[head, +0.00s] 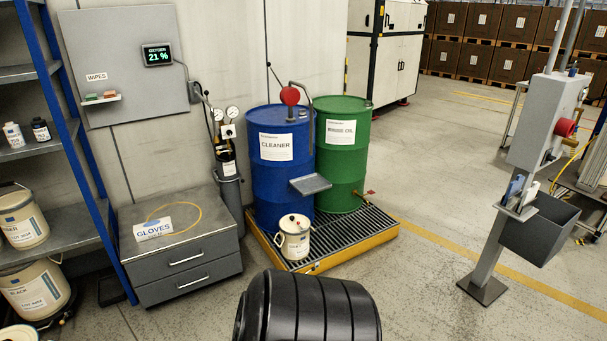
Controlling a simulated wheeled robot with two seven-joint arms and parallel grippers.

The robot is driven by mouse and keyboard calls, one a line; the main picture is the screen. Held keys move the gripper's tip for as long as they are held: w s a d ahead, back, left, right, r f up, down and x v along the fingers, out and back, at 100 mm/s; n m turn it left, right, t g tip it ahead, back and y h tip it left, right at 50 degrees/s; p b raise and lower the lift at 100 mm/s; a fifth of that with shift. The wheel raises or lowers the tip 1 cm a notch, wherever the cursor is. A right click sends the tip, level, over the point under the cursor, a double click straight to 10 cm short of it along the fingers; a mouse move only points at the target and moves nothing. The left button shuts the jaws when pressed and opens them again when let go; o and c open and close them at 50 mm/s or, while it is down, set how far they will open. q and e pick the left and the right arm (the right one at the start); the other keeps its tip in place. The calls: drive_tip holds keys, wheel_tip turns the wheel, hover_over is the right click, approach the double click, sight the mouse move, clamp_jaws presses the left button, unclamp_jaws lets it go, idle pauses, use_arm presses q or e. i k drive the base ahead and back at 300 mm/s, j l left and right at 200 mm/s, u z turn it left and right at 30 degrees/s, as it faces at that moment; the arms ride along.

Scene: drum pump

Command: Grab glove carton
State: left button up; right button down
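The glove carton (153,229) is a small white and blue box labelled GLOVES. It lies on top of a grey two-drawer cabinet (183,256), toward its left side. A thin yellow ring-shaped hose or cord (187,210) lies next to it on the cabinet top and appears to pass behind or over the carton. Neither of my grippers shows in the head view.
A blue CLEANER drum (267,187) and a green drum (342,165) stand on a yellow-edged grated pallet (368,235) with a white pail (294,243). A blue shelf (83,150) stands left of the cabinet. Open floor lies right of the pallet.

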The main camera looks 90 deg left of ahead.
sight(158, 228)
drive_tip(key=u, duration=3.85)
drive_tip(key=i+l, duration=0.3)
drive_tip(key=i, duration=0.15)
drive_tip(key=i+l, duration=0.25)
drive_tip(key=i, duration=0.2)
drive_tip(key=i+l+u, duration=0.1)
drive_tip(key=i+l, duration=0.2)
drive_tip(key=i, duration=0.15)
